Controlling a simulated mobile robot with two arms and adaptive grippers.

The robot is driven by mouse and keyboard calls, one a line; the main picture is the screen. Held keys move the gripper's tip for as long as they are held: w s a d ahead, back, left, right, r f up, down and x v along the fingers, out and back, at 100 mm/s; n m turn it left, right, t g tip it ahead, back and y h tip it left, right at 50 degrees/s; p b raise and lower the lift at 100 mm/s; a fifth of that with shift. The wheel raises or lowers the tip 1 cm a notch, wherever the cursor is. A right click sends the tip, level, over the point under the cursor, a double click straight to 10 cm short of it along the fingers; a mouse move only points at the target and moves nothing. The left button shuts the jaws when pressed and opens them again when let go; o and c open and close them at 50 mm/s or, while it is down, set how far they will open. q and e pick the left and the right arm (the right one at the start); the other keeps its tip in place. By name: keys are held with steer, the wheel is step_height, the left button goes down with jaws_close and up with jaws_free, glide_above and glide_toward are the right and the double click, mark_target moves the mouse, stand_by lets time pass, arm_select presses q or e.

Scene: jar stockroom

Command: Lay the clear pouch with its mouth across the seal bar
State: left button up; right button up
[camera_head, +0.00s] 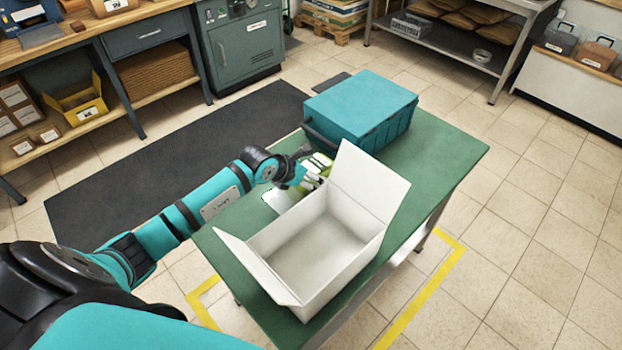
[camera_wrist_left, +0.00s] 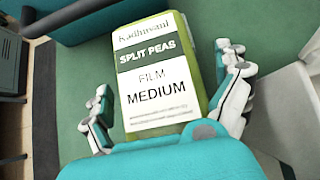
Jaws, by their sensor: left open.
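My left gripper (camera_head: 308,182) is low over the green table, beside the open white box. In the left wrist view the left gripper (camera_wrist_left: 163,72) is open, with its fingers apart on either side of a green and white packet (camera_wrist_left: 152,75). The label reads SPLIT PEAS, FILM MEDIUM. The packet (camera_head: 318,162) is partly hidden by the gripper in the head view. I cannot make out a seal bar. My right gripper is not in view.
The empty white box (camera_head: 318,245) stands at the table's front with flaps raised. A lidded teal crate (camera_head: 360,105) sits at the back. Bare green table top (camera_head: 440,150) shows at the right. A dark mat (camera_head: 150,165) lies on the floor beyond.

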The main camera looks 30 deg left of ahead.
arm_select(q)
steer(key=c, duration=1.4)
steer(key=shift+r, duration=0.1)
steer(key=shift+c, duration=0.8)
